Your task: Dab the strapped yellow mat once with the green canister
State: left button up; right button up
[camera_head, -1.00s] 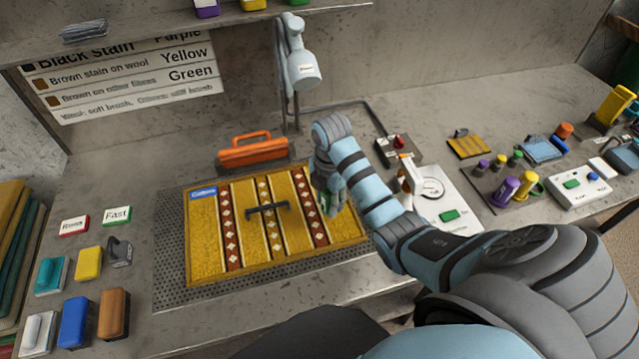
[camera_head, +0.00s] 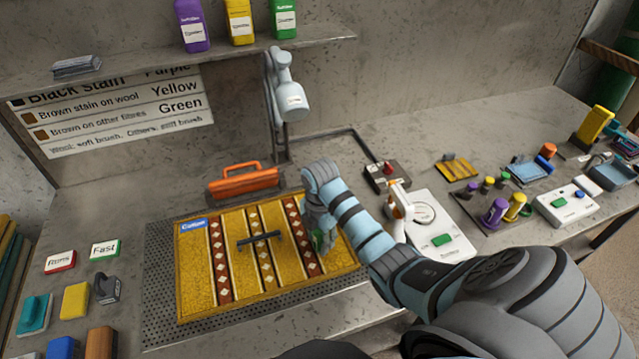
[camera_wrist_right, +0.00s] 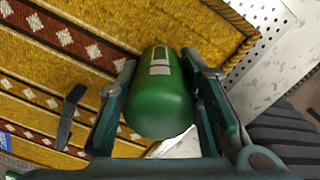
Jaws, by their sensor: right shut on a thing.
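A large yellow mat (camera_head: 195,276) with red diamond-patterned bands and a blue "Cotton" label lies on a perforated plate (camera_head: 163,290). A dark bar-like piece (camera_head: 259,239) crosses its middle; it also shows in the right wrist view (camera_wrist_right: 68,115). My right gripper (camera_head: 319,240) is over the mat's right part. It is shut on the green canister (camera_wrist_right: 160,100), which sits between both fingers, its pale label facing the camera. In the head view the canister is mostly hidden by the gripper. I cannot tell whether it touches the mat. My left gripper is not in view.
An orange-handled tool (camera_head: 245,183) stands behind the mat. A white scale-like device (camera_head: 442,232) and a red-knobbed box (camera_head: 386,175) lie right of my arm. A small yellow mat (camera_head: 457,168) is farther back. A lamp-like white head (camera_head: 291,101) hangs behind. Brushes and blocks (camera_head: 75,301) lie left.

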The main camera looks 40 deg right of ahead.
jog(key=shift+f+b, duration=0.3)
jog(key=shift+f, duration=0.3)
jog(key=shift+p, duration=0.3)
dwell(1.3)
jog(key=shift+r, duration=3.45)
